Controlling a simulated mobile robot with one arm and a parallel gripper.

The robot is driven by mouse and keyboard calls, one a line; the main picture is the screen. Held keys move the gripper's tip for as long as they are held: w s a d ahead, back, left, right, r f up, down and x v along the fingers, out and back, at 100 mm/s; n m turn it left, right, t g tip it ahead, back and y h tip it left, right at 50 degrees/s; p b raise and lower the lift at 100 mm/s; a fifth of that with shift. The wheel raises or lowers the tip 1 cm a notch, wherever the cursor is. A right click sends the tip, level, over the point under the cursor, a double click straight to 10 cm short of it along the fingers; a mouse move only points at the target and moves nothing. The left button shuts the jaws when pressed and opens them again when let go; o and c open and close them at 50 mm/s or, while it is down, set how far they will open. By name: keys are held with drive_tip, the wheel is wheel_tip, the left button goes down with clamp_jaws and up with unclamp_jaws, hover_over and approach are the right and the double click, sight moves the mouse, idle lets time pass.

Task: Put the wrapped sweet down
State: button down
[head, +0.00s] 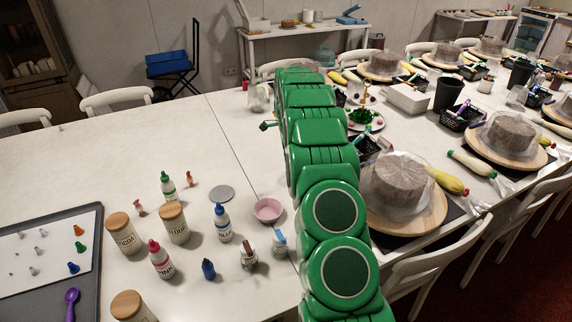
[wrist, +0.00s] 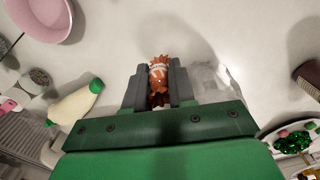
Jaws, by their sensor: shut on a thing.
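The wrapped sweet (wrist: 158,74), with an orange-brown frilled wrapper and a pale printed band, shows in the wrist view between the two dark fingers of my gripper (wrist: 159,80). The gripper is shut on it, and the fingers cover its sides. White tabletop (wrist: 120,40) lies beyond the fingertips; I cannot tell how far the sweet is from it. In the head view my green arm reaches over the long white table (head: 110,165) and hides the gripper and the sweet.
In the wrist view, a pink bowl (wrist: 52,18) is at upper left, a green-capped bottle (wrist: 75,103) at left, clear plastic (wrist: 210,80) close at right, and a plate of green items (wrist: 292,143) at lower right. The table ahead of the fingers is bare.

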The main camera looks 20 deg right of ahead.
drive_tip(key=shift+w+d+f, duration=0.25)
drive_tip(key=shift+w+f, duration=0.65)
drive_tip(key=shift+f, duration=0.1)
drive_tip(key=shift+w+d+f, duration=0.3)
drive_tip(key=shift+w+f, duration=0.55)
drive_tip(key=shift+f, duration=0.15)
drive_tip(key=shift+w+d+f, duration=0.25)
drive_tip(key=shift+w+f, duration=0.65)
drive_tip(key=shift+f, duration=0.1)
drive_tip(key=shift+f, duration=0.1)
drive_tip(key=shift+w+f, duration=0.15)
drive_tip(key=shift+w, duration=0.05)
drive_tip(key=shift+f, duration=1.55)
drive_tip(key=shift+f, duration=0.15)
drive_tip(key=c, duration=0.9)
unclamp_jaws()
drive_tip(key=shift+c, duration=0.2)
